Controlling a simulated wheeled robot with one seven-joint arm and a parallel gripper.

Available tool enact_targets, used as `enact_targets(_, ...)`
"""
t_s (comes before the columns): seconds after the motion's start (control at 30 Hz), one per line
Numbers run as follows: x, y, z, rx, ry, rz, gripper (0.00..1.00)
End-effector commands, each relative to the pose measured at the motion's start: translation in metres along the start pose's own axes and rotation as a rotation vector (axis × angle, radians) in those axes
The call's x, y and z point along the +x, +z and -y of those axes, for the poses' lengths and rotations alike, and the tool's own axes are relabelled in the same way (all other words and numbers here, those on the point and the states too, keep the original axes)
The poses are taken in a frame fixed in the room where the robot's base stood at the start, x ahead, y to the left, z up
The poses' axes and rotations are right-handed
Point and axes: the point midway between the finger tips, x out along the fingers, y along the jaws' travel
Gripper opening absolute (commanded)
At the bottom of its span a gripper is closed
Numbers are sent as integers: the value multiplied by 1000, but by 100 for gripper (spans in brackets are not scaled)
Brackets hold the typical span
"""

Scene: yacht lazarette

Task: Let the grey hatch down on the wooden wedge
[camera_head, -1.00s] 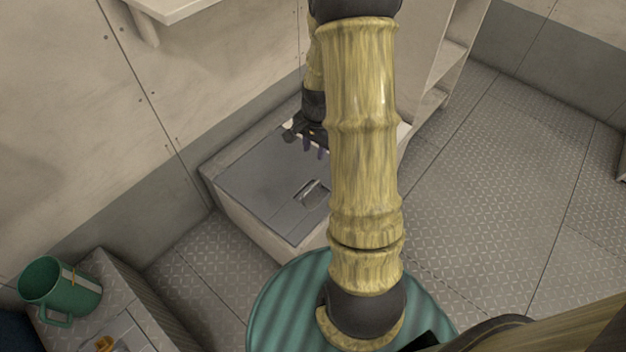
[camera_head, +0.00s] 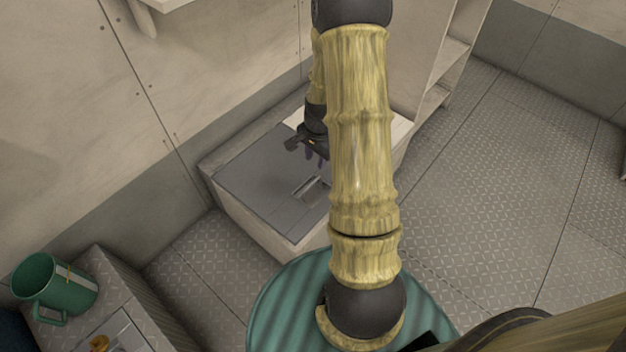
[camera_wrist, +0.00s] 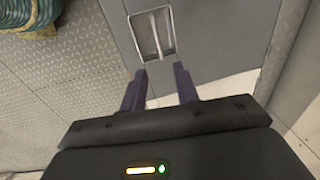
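The grey hatch (camera_head: 262,172) lies flat, apparently closed, on top of a pale box. Its metal pull handle (camera_head: 312,188) sits near the front right part of the panel. The handle also shows in the wrist view (camera_wrist: 153,36), just beyond the fingertips. My gripper (camera_head: 316,157) is over the back right part of the hatch, pointing down. In the wrist view its two purple fingers (camera_wrist: 160,68) are spread, with nothing between them. I cannot make out a wooden wedge for certain; my arm hides part of the box.
A small tan-orange object (camera_head: 98,343) lies in a tray at the lower left, cut by the frame edge. Shelves (camera_head: 447,70) stand behind my arm. The patterned metal floor (camera_head: 490,190) at right is clear.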

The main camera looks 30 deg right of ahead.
Motion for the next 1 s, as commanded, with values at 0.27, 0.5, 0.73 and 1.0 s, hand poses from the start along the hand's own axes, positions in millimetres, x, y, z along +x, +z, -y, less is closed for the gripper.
enact_targets(0.27,54,-3,-3,9,1,0,31)
enact_targets(0.5,94,-1,-1,3,0,-1,31)
enact_targets(0.73,109,0,1,-1,-1,-1,31)
enact_targets(1.0,108,0,1,-1,-1,-1,27)
